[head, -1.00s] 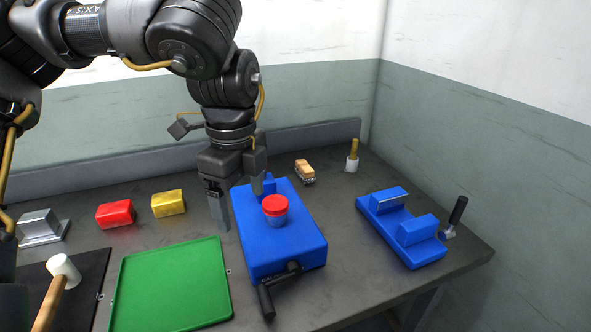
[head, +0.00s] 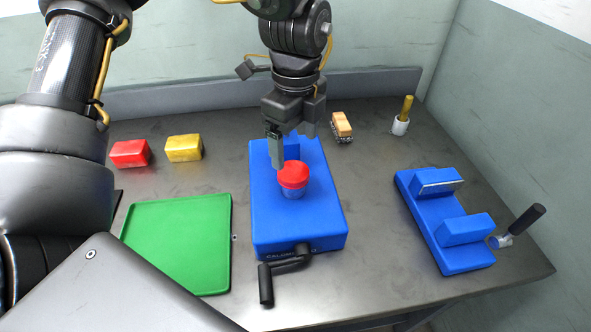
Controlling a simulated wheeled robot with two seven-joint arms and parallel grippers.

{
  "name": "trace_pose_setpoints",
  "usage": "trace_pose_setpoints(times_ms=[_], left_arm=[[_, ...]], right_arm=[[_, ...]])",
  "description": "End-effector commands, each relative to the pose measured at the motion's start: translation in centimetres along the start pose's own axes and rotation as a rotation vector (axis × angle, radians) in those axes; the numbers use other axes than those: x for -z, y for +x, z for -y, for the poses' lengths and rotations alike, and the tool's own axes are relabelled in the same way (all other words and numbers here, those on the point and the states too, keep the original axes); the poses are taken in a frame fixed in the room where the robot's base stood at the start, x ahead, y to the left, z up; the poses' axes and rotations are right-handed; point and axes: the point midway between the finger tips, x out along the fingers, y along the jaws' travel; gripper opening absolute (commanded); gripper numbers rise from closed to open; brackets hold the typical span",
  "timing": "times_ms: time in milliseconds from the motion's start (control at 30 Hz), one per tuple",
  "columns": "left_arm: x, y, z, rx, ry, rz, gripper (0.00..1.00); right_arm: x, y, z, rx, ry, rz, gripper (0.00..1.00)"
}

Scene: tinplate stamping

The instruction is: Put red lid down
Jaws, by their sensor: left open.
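The red lid (head: 293,171) sits on top of a small blue cup (head: 293,192), which stands on the blue block-shaped machine (head: 320,220) with a black crank at its front. My left gripper (head: 297,147) is open and empty, pointing down over the back of the machine. Its nearer finger comes down just behind and left of the lid in the picture; I cannot tell whether it touches. The other finger is partly hidden. My right gripper is not in view.
A green tray (head: 178,205) lies left of the machine, with red (head: 131,153) and yellow (head: 184,148) blocks behind it. A blue vise-like fixture (head: 428,215) with a handle is at right. Bare table lies between machine and fixture.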

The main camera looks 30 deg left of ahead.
Motion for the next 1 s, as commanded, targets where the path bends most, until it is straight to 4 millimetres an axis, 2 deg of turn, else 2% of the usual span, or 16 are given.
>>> trace_pose_setpoints(times_ms=[100,200,433,600,867,1000], left_arm=[[0.0,0.4,0.0,0.003,0.000,-0.001,0.82],[0.0,0.5,-0.1,0.002,0.001,0.000,0.82],[0.2,3.5,-0.6,-0.003,0.004,-0.001,0.82],[0.2,5.3,-0.6,0.000,0.002,-0.001,0.82],[0.2,5.6,-0.5,0.003,0.001,-0.001,0.82],[0.2,5.6,-0.5,0.003,0.001,-0.001,0.65]], right_arm=[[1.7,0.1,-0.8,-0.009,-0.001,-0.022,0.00],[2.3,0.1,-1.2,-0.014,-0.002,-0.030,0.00],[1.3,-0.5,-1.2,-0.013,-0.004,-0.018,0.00],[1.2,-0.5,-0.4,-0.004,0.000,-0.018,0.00],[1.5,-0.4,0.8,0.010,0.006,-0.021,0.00],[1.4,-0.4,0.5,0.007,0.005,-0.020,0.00]])
